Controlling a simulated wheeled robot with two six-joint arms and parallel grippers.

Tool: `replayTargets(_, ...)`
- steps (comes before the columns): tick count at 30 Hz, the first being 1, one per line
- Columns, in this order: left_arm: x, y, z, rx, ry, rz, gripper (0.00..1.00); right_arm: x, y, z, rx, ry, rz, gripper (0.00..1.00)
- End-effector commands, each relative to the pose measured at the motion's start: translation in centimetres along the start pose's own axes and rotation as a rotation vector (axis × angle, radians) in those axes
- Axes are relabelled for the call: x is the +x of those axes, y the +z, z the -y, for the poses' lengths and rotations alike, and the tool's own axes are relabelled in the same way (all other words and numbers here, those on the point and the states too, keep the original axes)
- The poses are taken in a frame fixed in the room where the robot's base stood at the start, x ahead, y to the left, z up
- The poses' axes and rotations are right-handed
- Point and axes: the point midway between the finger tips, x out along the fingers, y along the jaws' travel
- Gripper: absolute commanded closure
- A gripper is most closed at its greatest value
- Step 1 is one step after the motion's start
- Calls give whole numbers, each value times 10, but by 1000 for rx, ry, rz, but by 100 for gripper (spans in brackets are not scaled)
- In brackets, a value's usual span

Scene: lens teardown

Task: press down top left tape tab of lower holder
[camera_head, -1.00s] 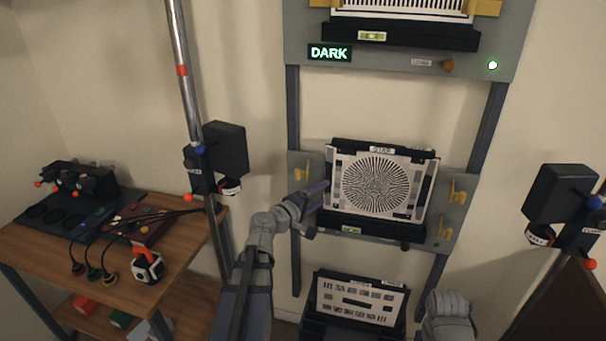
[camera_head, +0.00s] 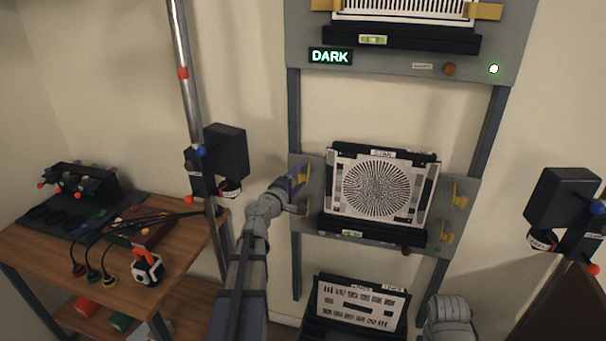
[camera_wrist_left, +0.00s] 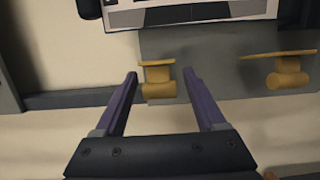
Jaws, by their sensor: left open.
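The lower holder is a grey plate (camera_head: 470,190) carrying a round star-pattern chart card (camera_head: 377,187). Yellow tape tabs sit at its sides; two show on the right, an upper one (camera_head: 459,198) and a lower one (camera_head: 447,234). My left gripper (camera_head: 300,178) is at the plate's upper left edge and largely covers the tab there. In the left wrist view my left gripper (camera_wrist_left: 160,82) is open, with one yellow tab (camera_wrist_left: 157,88) between its fingertips. Another tab (camera_wrist_left: 286,78) lies to the right, outside the fingers. Whether the tab is touched cannot be told.
Above is another holder with a striped chart (camera_head: 400,12) and a DARK sign (camera_head: 330,56). Below is a smaller chart (camera_head: 358,305). Black lamp boxes stand left (camera_head: 226,150) and right (camera_head: 560,203). A wooden bench (camera_head: 185,270) is at left.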

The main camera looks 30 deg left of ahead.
Motion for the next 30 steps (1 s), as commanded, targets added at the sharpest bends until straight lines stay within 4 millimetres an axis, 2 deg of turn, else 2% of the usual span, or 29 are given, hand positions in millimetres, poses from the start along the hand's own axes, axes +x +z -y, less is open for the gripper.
replayTargets(1, 11, -1, 0, 0, 0, 2, 28, 0, 0, 0, 0, 0, 0, 33)
replayTargets(4, 19, -1, 0, 0, 0, 0, 28, 0, 0, 0, 0, 0, 0, 33)
replayTargets(12, 20, 0, 0, 0, 0, -1, 28, 0, 0, 0, 0, 0, 0, 33)
replayTargets(30, 20, 0, 0, 1, 0, 0, 94, 0, 0, 0, 0, 0, 0, 33)
